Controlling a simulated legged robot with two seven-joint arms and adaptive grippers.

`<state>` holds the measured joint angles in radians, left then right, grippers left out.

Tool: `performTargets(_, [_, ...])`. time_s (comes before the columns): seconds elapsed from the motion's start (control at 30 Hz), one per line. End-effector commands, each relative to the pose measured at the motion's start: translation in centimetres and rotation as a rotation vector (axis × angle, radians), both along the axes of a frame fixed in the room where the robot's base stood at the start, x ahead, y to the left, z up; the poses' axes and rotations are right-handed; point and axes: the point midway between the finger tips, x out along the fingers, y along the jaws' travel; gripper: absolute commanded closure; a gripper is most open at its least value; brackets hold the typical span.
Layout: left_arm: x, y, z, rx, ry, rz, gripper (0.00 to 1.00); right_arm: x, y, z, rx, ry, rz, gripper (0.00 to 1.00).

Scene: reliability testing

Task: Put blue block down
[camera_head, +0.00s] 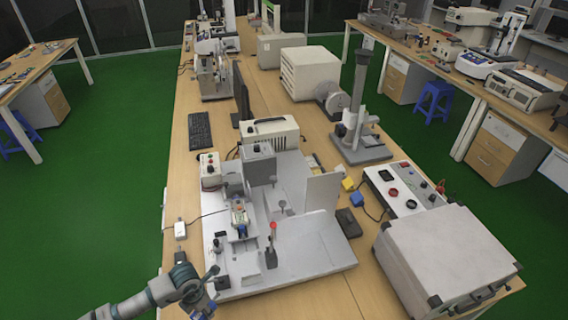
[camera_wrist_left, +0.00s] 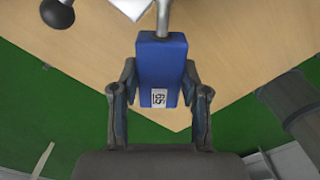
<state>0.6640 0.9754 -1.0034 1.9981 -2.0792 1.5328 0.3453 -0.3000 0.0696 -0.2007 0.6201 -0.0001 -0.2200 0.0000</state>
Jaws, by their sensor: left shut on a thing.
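My left gripper (camera_head: 207,290) is low in the head view, at the near left corner of the testing machine's base. In the left wrist view its two dark fingers stand on both sides of a blue block (camera_wrist_left: 160,62) and are shut on it. The block has a white label with dark print on its near face. A grey metal rod meets its far end; I cannot tell whether they are joined. The wooden table (camera_wrist_left: 228,75) lies below the block, and the gap between them cannot be judged. My right gripper is not in view.
The grey testing machine (camera_head: 300,262) fills the middle of the table. A black knob (camera_wrist_left: 57,13) shows near the block. A white adapter (camera_head: 180,231) lies at the table's left edge, with green floor (camera_head: 115,200) beyond. A large grey case (camera_head: 445,255) stands right.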

Motion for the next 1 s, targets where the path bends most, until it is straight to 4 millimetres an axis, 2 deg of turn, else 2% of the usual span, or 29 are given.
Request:
performTargets(0.3, [3.7,-2.7,4.2,-0.017,-0.029,-0.907,0.92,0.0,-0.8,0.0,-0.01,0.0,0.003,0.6])
performTargets(0.7, [7.2,-5.9,10.3,-0.004,-0.048,-2.053,0.92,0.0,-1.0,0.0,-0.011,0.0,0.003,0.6])
performTargets(0.9, [8.0,-6.9,12.5,0.0,-0.041,-2.443,0.92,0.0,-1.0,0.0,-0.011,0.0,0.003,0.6])
performTargets(1.0, [8.2,-7.1,13.0,0.001,-0.038,-2.545,0.92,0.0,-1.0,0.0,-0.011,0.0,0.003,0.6])
